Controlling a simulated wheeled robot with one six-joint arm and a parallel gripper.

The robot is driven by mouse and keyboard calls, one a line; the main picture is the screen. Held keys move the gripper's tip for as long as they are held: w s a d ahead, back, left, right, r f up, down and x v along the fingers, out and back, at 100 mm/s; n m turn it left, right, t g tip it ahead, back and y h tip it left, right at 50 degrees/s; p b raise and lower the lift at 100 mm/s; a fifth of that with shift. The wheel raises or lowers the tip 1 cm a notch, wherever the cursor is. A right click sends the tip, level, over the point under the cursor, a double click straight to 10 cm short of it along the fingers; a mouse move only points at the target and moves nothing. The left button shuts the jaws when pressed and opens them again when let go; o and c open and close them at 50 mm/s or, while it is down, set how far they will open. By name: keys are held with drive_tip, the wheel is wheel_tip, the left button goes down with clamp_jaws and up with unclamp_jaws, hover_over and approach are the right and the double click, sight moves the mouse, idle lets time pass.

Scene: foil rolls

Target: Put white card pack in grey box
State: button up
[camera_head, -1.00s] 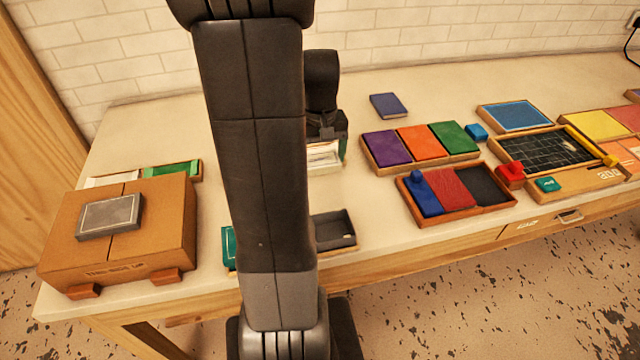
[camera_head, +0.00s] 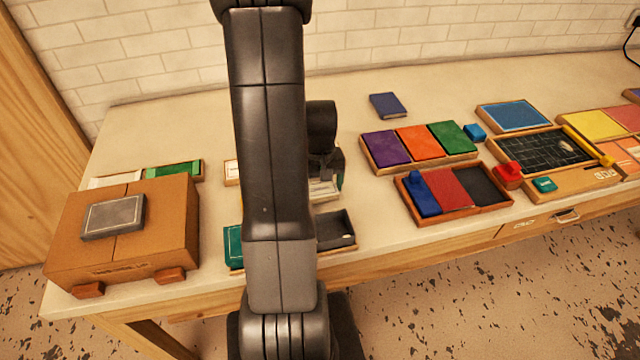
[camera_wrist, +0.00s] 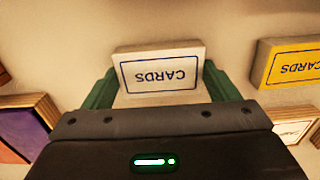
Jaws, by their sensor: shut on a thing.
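The white card pack (camera_wrist: 160,72), with a blue border and the word CARDS, is between the green fingers of my gripper (camera_wrist: 157,88) in the wrist view. My gripper (camera_head: 324,183) is shut on it. In the head view the pack (camera_head: 322,190) shows as a small pale shape beside my arm, just behind the grey box. The grey box (camera_head: 350,241) is a dark, open-topped compartment at the table's front edge. My arm hides its left part. A small pale spot shows inside it.
A yellow card pack (camera_wrist: 290,62) lies right of the held pack in the wrist view. A brown box (camera_head: 165,235) with a grey plate on top stands at the left. A green piece (camera_head: 233,245) sits left of my arm. Trays of coloured pieces (camera_head: 455,195) fill the right.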

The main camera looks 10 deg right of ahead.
sight(320, 189)
drive_tip(key=shift+f, duration=0.2)
drive_tip(key=o, duration=0.9)
drive_tip(key=shift+r, duration=0.1)
drive_tip(key=shift+o, duration=0.2)
wheel_tip(320, 189, up, 12)
drive_tip(key=shift+r+b, duration=0.15)
drive_tip(key=shift+b, duration=0.15)
